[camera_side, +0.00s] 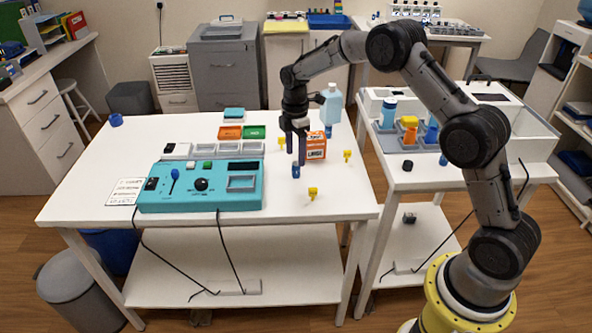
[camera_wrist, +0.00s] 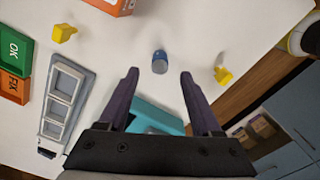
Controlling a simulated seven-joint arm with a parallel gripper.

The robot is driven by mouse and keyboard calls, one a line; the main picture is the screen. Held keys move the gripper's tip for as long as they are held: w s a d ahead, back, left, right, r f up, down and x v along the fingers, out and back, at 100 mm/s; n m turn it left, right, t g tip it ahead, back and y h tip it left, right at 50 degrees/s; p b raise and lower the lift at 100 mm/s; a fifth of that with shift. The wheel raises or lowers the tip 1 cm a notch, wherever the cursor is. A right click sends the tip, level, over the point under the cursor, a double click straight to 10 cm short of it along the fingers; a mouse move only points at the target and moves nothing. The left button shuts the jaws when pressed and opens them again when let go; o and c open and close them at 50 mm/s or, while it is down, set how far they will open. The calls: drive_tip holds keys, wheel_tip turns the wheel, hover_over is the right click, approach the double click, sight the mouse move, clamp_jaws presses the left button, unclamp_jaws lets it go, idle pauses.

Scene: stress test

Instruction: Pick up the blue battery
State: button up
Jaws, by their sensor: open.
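The blue battery (camera_side: 295,171) stands on the white table to the right of the teal control box. In the wrist view the battery (camera_wrist: 160,62) appears as a small dark blue cylinder with a lighter top. My gripper (camera_side: 297,159) points down over it at the side view's centre. In the wrist view my gripper (camera_wrist: 159,74) is open and empty, with the battery framed between its two dark fingertips and slightly beyond them. I cannot tell the exact height of the fingertips above the table.
An orange box (camera_side: 317,148) stands close behind and right of the battery. Small yellow pieces (camera_side: 312,193) lie around it. The teal control box (camera_side: 240,204) sits to the left, with green (camera_side: 254,132) and orange-red (camera_side: 230,132) blocks behind. The front right table corner is bare.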

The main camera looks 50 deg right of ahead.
sight(296, 163)
drive_tip(key=shift+d+f, duration=0.15)
drive_tip(key=shift+f, duration=2.75)
drive_tip(key=shift+r, duration=0.1)
clamp_jaws()
